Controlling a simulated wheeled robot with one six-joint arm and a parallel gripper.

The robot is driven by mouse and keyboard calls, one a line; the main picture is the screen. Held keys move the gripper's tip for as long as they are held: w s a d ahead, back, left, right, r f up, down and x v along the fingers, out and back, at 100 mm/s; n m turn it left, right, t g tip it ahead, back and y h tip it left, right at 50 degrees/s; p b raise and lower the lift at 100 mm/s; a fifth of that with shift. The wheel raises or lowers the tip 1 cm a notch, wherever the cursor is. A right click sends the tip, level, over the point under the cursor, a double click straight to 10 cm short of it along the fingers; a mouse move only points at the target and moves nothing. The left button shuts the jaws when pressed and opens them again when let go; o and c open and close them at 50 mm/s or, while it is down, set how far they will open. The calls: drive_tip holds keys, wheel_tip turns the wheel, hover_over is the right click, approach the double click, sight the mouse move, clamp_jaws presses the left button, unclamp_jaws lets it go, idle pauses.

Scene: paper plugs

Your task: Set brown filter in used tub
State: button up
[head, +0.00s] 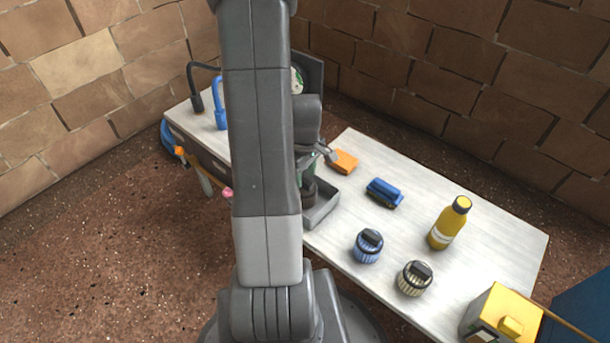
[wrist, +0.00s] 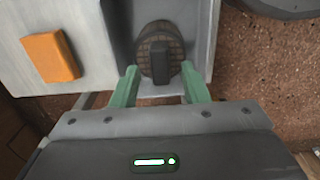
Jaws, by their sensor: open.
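The brown filter (wrist: 174,50), a ribbed dark brown round plug with a black grip bar on top, sits upright within the walls of a grey tub (wrist: 205,38) in the wrist view. My gripper (wrist: 159,74) is open, its green fingers on either side of the filter's near part, with gaps visible. In the head view the grey tub (head: 326,213) stands at the table's left edge, partly behind my arm. The filter (head: 308,192) is a dark shape at the tub's left end, partly hidden. Whether it rests on the tub's floor is hard to tell.
On the white table (head: 480,247) are an orange block (head: 344,161), a blue block (head: 383,192), a blue filter (head: 368,247), a cream filter (head: 413,279), a yellow bottle (head: 449,224) and a yellow container (head: 495,315). Another bench (head: 185,117) stands behind my arm.

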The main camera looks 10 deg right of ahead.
wheel_tip(320, 180, up, 10)
drive_tip(key=p, duration=0.3)
drive_tip(key=shift+r, duration=0.25)
